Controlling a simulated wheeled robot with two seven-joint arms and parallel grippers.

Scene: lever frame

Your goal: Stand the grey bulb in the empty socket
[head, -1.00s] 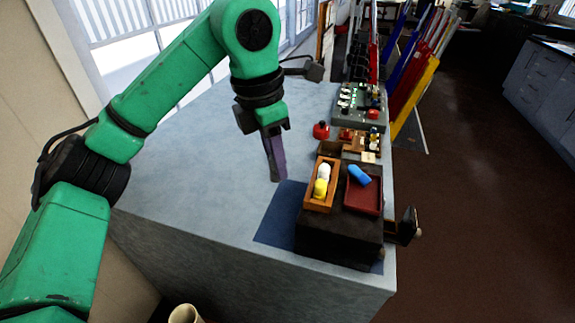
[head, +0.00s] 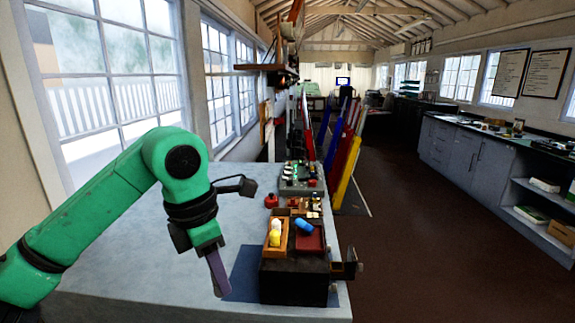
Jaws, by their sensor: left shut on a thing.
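My left gripper (head: 218,270) points down over the table's left part, left of the dark box. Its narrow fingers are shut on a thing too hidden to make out. I cannot pick out the grey bulb for certain. A white bulb (head: 277,225) and a yellow bulb (head: 274,239) lie in an orange wooden tray (head: 267,250) on the dark box. A panel (head: 300,187) with small lit green and pale bulbs stands farther back; which socket is empty is too small to tell. My right gripper is not in view.
A blue piece (head: 304,226) lies in a red tray (head: 311,245) on the dark box (head: 293,286). A dark blue mat (head: 242,285) lies left of the box. A red object (head: 271,201) stands behind it. Coloured levers (head: 346,165) rise beyond. The table's (head: 130,300) left side is clear.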

